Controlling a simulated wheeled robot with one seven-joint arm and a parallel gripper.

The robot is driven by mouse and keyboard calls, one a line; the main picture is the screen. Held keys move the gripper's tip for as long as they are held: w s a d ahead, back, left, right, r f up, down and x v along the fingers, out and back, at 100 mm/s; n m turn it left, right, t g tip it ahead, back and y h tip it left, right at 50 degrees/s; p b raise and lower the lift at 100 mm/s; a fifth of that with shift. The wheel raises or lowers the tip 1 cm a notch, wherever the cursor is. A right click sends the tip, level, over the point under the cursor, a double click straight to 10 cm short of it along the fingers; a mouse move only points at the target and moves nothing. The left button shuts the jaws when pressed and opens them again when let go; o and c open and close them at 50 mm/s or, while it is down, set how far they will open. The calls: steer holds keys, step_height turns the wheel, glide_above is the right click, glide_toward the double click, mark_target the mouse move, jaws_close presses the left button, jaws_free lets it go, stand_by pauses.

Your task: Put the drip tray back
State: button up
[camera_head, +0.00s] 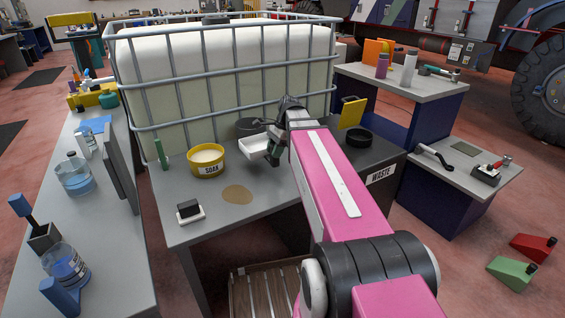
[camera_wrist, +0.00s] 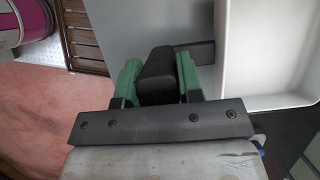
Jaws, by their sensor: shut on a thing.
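The drip tray is a white, shallow, rectangular tray (camera_head: 251,147) in front of the caged tank in the head view. In the wrist view its white inside and rim (camera_wrist: 262,92) fill the right side. My gripper (camera_head: 273,156) is at the tray's right end. In the wrist view its green fingers (camera_wrist: 158,85) are shut on a black handle (camera_wrist: 157,70), which seems to belong to the tray. The tray seems to be above the grey table (camera_head: 262,208); the exact gap cannot be told. A brown round patch (camera_head: 237,194) lies on the table in front of it.
A black-and-white block (camera_head: 189,211) lies at the front left. The white tank (camera_head: 215,85) blocks the back. A waste-labelled cabinet (camera_head: 385,171) is at right.

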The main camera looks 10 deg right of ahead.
steer(key=shift+w+d+f, duration=0.5)
steer(key=shift+d+f, duration=0.35)
steer(key=shift+f, duration=0.4)
steer(key=shift+w+d+f, duration=0.55)
steer(key=shift+d+f, duration=0.3)
steer(key=shift+f, duration=0.4)
steer(key=shift+w+d+f, duration=0.5)
steer(key=shift+d+f, duration=0.35)
steer(key=shift+f, duration=0.4)
steer(key=shift+f, duration=0.15)
steer(key=o, duration=1.1)
steer(key=v, duration=1.2)
